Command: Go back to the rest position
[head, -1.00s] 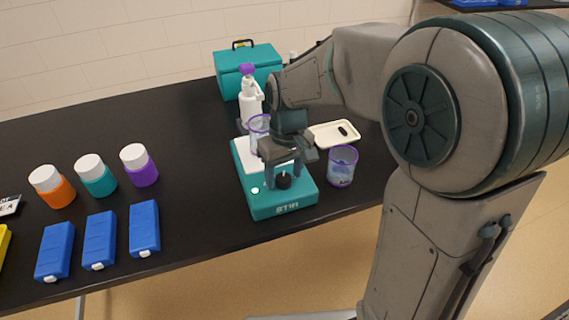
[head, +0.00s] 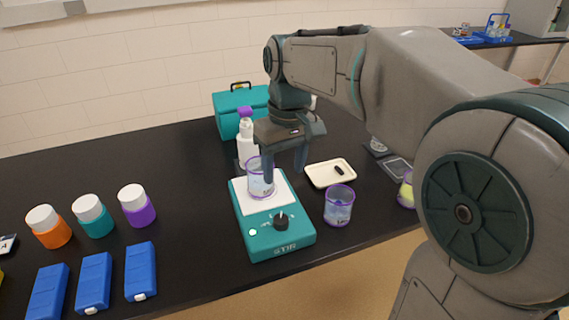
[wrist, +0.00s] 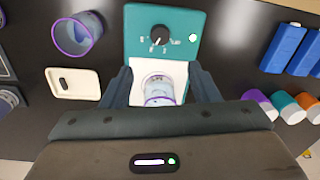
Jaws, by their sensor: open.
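My gripper (head: 286,172) is open and empty, raised above the teal stirrer (head: 282,243) on the black table. The stirrer's black knob (head: 281,221) also shows in the wrist view (wrist: 160,33).
A second purple-rimmed beaker (head: 339,205) and a cream tray (head: 330,173) stand right of the stirrer. A white bottle (head: 247,147) and teal box (head: 238,104) are behind. Capped jars (head: 137,206) and blue cases (head: 140,271) are at left. Above the table is free room.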

